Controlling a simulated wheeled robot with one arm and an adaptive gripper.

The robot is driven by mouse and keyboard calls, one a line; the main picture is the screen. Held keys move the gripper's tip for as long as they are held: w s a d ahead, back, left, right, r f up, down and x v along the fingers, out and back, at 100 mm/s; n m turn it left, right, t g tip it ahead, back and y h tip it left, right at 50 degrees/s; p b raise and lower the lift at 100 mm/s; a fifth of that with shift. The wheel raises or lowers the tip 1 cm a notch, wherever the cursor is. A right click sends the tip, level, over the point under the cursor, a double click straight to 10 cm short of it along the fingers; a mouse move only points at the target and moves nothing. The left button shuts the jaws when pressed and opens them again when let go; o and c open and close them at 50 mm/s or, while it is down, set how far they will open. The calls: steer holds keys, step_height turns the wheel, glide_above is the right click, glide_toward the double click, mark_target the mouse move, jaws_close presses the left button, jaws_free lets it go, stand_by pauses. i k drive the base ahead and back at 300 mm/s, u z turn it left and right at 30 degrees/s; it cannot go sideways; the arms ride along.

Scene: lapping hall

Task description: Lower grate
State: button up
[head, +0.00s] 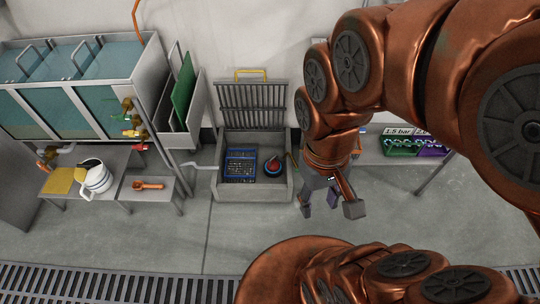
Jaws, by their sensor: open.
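The grate (252,107) is a dark slatted panel with a yellow handle (251,73) along its top edge. It stands raised at the back of an open grey basin (253,195) against the wall. My gripper (331,207) points down, open and empty, to the right of the basin's front right corner and apart from the grate. Inside the basin lie a blue-framed rack (240,165) and a round red and blue item (273,166). My arm does not cover the grate.
Glass-fronted tanks (70,105) with taps stand left. A low bench holds a white jug (95,177) and an orange tool (148,185). A table with green (401,146) and purple (433,149) crates stands right. Floor before the basin is clear up to a drain grating (120,284).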

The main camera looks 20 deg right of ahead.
mark_target(264, 83)
steer(key=u, duration=0.45)
steer(key=i, duration=1.35)
steer(key=z, duration=0.25)
